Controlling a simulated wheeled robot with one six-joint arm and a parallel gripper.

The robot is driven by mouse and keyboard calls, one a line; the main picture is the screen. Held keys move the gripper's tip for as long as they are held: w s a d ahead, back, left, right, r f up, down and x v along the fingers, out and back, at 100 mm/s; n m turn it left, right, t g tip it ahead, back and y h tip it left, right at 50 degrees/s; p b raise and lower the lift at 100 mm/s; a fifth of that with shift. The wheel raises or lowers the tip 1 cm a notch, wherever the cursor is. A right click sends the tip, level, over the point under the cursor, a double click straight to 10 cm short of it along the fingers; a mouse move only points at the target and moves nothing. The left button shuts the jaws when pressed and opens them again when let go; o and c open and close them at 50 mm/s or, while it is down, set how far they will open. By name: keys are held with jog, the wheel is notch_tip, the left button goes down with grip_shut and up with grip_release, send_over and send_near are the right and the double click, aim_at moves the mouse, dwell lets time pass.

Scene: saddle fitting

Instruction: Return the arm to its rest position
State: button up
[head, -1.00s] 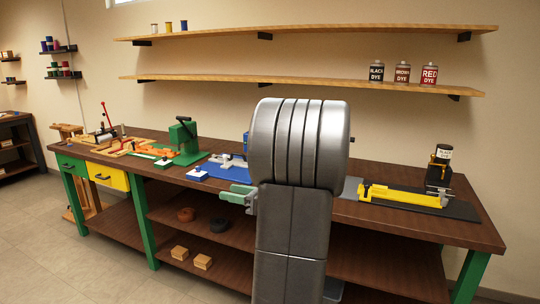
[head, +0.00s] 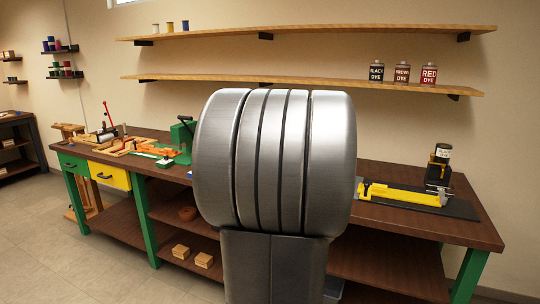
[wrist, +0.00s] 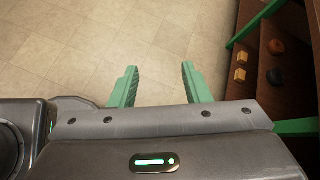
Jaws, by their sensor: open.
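My gripper (wrist: 160,85) shows in the wrist view with its two green fingers spread apart and nothing between them. Bare tiled floor lies beyond the fingertips. In the head view my own grey arm fills the middle of the picture and hides the gripper. The arm stands in front of the workbench (head: 400,222) and hides the middle of its top.
A yellow tool (head: 405,194) and a black dye holder (head: 438,168) stand on the bench's right. A green press (head: 182,138) stands left of my arm. The lower shelf holds wooden blocks (head: 180,251) and a brown ring (head: 187,213). The floor (head: 95,265) at front left is clear.

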jog(key=s+d+f+n+h, duration=0.4)
jog(key=s+d+n, duration=0.3)
jog(key=s, duration=0.2)
jog(key=s+d+f+n+g+h, duration=0.1)
jog(key=s+d+f+n+h, duration=0.3)
jog(key=s, duration=0.5)
jog(key=shift+d+f+n+h, duration=0.3)
jog(key=shift+d+n+h, duration=0.9)
jog(key=shift+d+n, duration=0.5)
jog(key=shift+a, duration=0.1)
